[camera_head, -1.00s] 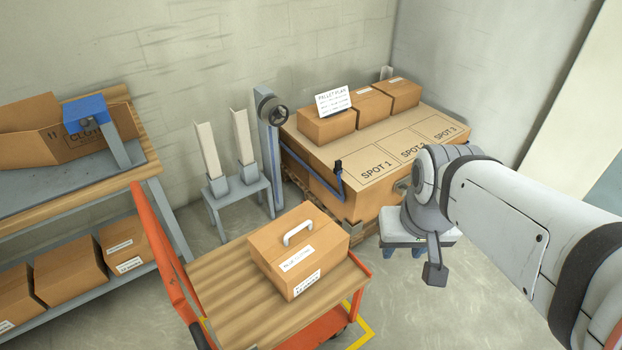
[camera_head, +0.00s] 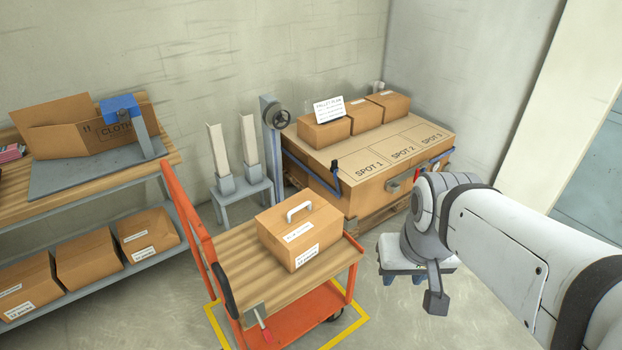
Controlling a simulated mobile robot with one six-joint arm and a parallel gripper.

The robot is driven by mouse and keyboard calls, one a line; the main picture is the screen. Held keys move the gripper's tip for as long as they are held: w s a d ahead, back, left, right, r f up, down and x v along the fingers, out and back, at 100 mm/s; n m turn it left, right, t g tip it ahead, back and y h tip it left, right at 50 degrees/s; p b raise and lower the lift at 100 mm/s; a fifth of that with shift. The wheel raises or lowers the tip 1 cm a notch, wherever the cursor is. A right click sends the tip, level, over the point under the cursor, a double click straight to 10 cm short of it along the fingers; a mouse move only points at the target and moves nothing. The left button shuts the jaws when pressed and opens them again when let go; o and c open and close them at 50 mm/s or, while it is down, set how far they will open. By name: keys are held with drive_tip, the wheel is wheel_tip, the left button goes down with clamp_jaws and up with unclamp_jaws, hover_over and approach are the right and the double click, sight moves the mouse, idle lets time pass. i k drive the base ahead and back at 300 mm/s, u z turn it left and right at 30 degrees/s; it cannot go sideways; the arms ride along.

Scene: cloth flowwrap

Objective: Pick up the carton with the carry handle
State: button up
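The carton with the carry handle (camera_head: 290,243) is a brown box with white labels. It sits on the wooden top of an orange cart, towards its right end. Its white handle (camera_head: 299,211) stands up from the lid. My arm comes in from the right edge. My gripper (camera_head: 436,302) hangs low at the arm's end, right of the cart and apart from the carton. Its fingers are too small and unclear to tell whether they are open.
The orange cart (camera_head: 236,272) has an upright frame on its left and stands within yellow floor tape. Behind it is a pallet stack (camera_head: 372,200) with several cartons on top. A workbench with an open carton (camera_head: 60,140) is at left.

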sight(295, 231)
drive_tip(key=u, duration=0.15)
drive_tip(key=i, duration=0.9)
drive_tip(key=z, duration=0.05)
